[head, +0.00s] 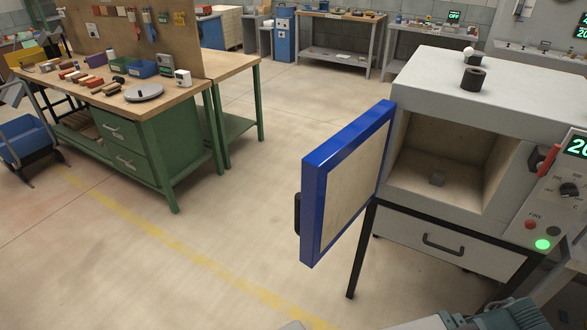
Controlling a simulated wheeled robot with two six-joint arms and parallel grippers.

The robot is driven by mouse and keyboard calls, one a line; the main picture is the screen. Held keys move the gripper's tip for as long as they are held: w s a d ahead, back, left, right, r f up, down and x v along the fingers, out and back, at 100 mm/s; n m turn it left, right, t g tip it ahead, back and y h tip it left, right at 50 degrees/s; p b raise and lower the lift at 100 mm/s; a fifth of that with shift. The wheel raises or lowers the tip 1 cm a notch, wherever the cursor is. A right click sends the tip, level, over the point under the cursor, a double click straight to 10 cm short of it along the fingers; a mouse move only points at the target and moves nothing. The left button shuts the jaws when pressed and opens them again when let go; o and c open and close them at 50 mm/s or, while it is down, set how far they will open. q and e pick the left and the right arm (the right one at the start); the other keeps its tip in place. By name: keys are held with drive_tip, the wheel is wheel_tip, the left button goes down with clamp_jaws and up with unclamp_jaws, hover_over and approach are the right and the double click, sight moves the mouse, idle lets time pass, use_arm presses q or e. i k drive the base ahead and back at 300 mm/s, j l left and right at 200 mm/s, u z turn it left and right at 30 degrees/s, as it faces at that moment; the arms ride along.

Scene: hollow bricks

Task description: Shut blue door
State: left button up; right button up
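The blue door (311,210) stands wide open on the left side of a pale grey oven-like cabinet (420,120). It is attached along the left edge of the opening and swings out towards me. Its pale inner panel (352,188) faces right, and a black handle (297,214) shows at its outer left edge. Neither of my grippers can be made out; only grey parts, probably of my arms, show at the bottom edge.
A drawer (440,245) and dark legs are below the chamber. A control panel (560,200) with a red lever (548,160) is to its right. A green workbench (150,140) is at left. The floor left of the door is clear.

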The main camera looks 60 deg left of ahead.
sight(340, 177)
drive_tip(key=k+j, duration=0.15)
drive_tip(key=j, duration=0.25)
drive_tip(key=k+j, duration=0.2)
drive_tip(key=j, duration=0.2)
drive_tip(key=k+j, duration=0.15)
drive_tip(key=j, duration=0.25)
drive_tip(key=k+j, duration=0.15)
drive_tip(key=j, duration=0.25)
drive_tip(key=k+j, duration=0.2)
drive_tip(key=j, duration=0.2)
drive_tip(key=k+j, duration=0.15)
drive_tip(key=j, duration=0.25)
drive_tip(key=k+j, duration=0.15)
drive_tip(key=j, duration=0.25)
